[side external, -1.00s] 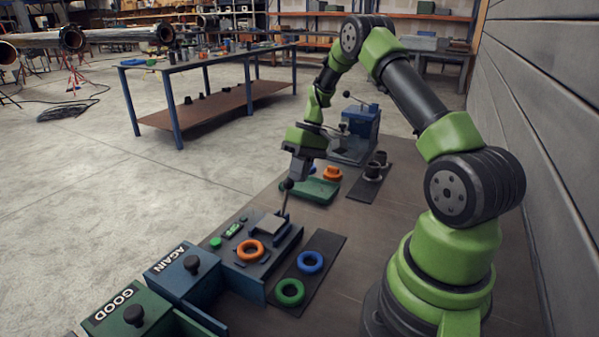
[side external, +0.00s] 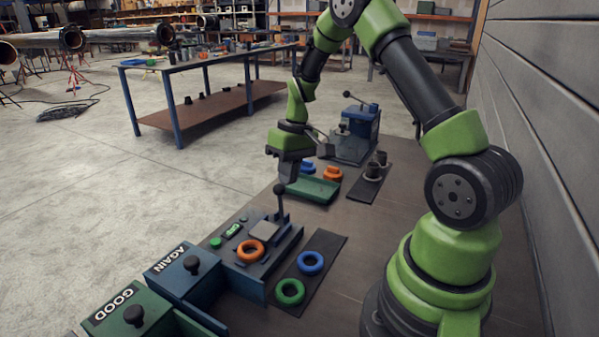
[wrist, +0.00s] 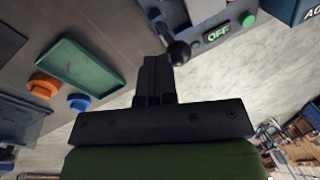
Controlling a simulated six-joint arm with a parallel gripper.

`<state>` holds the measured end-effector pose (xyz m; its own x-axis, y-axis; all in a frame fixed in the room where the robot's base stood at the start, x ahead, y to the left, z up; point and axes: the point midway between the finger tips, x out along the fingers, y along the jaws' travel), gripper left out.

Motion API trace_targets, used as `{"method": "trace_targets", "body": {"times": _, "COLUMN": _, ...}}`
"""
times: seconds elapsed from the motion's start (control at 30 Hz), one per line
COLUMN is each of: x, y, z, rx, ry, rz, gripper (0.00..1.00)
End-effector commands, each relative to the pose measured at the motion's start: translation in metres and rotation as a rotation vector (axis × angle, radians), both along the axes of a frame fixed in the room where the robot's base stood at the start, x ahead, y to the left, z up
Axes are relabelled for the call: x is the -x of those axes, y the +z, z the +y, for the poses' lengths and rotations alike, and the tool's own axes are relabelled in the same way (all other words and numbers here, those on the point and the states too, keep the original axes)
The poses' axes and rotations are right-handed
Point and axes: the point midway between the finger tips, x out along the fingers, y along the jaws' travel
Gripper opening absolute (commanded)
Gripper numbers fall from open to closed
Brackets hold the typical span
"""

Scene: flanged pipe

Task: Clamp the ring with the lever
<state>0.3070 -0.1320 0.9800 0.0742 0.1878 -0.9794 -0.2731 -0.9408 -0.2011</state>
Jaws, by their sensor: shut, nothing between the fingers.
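The orange ring (side external: 250,251) lies flat on the dark test fixture (side external: 285,243) in the side view. The lever's black ball knob (side external: 279,188) tops a thin rod that stands nearly upright behind a grey plate (side external: 265,230). My gripper (side external: 289,180) is shut and empty, pointing down close to the knob. In the wrist view, the shut fingers (wrist: 157,62) are just left of the knob (wrist: 178,52); whether they touch it I cannot tell. The fixture's green display reads OFF (wrist: 216,33), beside a green button (wrist: 248,19). The ring is out of the wrist view.
A dark mat with a blue ring (side external: 311,262) and a green ring (side external: 290,292) lies right of the fixture. AGAIN (side external: 187,270) and GOOD (side external: 130,312) bins stand at front left. A green tray (side external: 313,190) and a blue machine (side external: 357,135) are behind.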

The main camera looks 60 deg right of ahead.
Motion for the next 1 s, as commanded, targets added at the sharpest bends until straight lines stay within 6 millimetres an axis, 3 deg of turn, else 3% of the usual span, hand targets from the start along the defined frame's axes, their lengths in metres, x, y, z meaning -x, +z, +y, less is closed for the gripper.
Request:
{"method": "trace_targets", "body": {"times": 0.4, "x": 0.0, "y": 0.001, "z": 0.033, "rx": -0.001, "ry": 0.002, "rz": -0.001, "gripper": 0.0}}
{"method": "trace_targets", "body": {"times": 1.0, "x": 0.0, "y": -0.002, "z": 0.044, "rx": -0.002, "ry": 0.0, "rz": -0.001, "gripper": 0.0}}
